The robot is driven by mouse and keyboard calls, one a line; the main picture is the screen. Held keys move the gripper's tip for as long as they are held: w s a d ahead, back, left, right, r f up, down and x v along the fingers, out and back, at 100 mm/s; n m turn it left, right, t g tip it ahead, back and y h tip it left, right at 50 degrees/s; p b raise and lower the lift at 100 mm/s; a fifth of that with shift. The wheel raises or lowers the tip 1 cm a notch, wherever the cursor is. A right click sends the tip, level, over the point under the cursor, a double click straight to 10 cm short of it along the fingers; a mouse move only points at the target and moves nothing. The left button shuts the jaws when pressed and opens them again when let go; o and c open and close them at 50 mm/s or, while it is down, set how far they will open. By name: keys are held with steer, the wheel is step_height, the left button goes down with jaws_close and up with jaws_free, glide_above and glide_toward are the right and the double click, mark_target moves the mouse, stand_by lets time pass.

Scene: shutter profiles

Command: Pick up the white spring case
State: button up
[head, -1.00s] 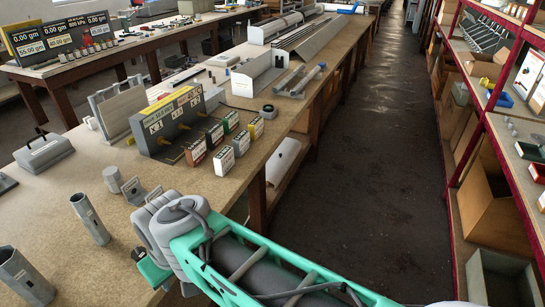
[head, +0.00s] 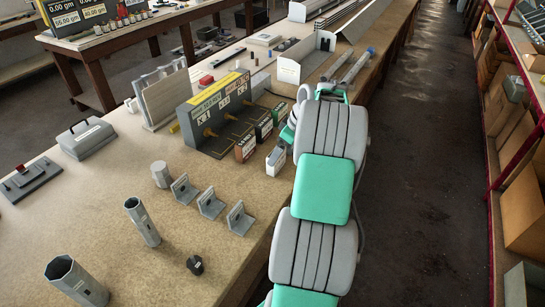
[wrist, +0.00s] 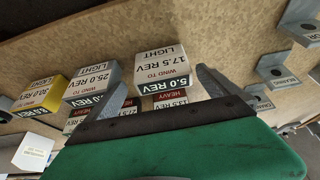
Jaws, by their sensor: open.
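A pale, off-white spring case (wrist: 162,68), labelled 17.5 REV LIGHT, lies in the wrist view between my two fingertips and beyond them. In the head view a white case (head: 275,160) stands at the front of the group, partly hidden by my arm. My gripper (wrist: 162,80) is open and empty, its fingers to either side of the pale case with small gaps. How deep the fingertips reach is hard to tell. A similar pale case (wrist: 91,83), labelled 25.0 REV LIGHT, is to the left. My gripper is mostly hidden behind my arm in the head view.
A yellow case (wrist: 40,96) and HEAVY cases (wrist: 170,98) stand close by. A grey winding stand (head: 215,112) is behind the cases. Grey angle brackets (head: 210,203) and tubes (head: 142,222) stand on the bench (head: 120,175). The aisle floor (head: 420,190) is clear.

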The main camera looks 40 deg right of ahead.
steer(key=p+x, duration=0.1)
steer(key=x, duration=0.4)
steer(key=shift+s+a+f, duration=0.1)
steer(key=shift+s+f, duration=0.05)
steer(key=shift+f, duration=0.05)
steer(key=shift+c, duration=0.3)
steer(key=shift+r, duration=0.1)
steer(key=c, duration=1.5)
